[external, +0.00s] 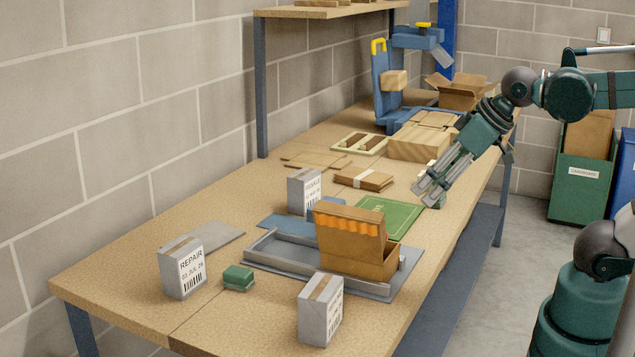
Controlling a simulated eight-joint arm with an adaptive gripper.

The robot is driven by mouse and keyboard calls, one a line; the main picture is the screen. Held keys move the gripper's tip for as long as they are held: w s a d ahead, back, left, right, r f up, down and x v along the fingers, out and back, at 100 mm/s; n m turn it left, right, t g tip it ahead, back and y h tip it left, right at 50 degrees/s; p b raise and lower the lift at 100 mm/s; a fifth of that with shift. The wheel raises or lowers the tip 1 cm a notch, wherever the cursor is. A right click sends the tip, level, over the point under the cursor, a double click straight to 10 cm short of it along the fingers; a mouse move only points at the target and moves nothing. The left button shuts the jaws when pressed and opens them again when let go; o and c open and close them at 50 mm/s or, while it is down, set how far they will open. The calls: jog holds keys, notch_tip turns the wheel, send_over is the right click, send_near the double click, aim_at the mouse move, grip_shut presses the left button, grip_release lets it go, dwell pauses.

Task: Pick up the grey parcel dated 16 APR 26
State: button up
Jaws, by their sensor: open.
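Three grey parcels stand on the wooden bench. The front left parcel (182,267) reads REPAIR and 03 JUL 26. The back parcel (304,191) has a small label that looks like RESALE, with a date too small to read surely. The front right parcel (320,309) has its label turned to the right, and I cannot read it. I cannot tell which one is dated 16 APR 26. My gripper (428,192) is open and empty, tilted downward above the right edge of the green mat (390,215), apart from all three parcels.
A grey tray (262,252) holding an open brown box (350,238) with orange contents lies between the parcels. A small green block (238,277) sits beside the REPAIR parcel. Stacked cardboard (362,179), a wooden box (420,146) and a blue stand (388,85) are farther back.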

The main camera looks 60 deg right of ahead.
jog(key=w+a+r+n+g+y+p, duration=0.1)
jog(key=w+a+r+n+g+p, duration=0.15)
jog(key=w+a+n+p, duration=0.35)
jog(key=w+a+r+n+g+p, duration=0.1)
jog(key=w+a+r+n+p, duration=0.2)
jog(key=a, duration=0.5)
jog(key=n+g+h+p, duration=0.1)
jog(key=n+g+p, duration=0.3)
jog(key=n+p, duration=0.55)
send_near(321, 286)
jog(key=shift+n, duration=0.25)
notch_tip(321, 286, down, 9)
jog(key=shift+s+a+r+b, duration=0.1)
jog(key=shift+s+r+b, duration=0.1)
jog(key=shift+b, duration=0.35)
jog(key=shift+f, duration=0.4)
jog(key=shift+f, duration=1.25)
jog(key=shift+f, duration=0.15)
jog(key=shift+f, duration=2.45)
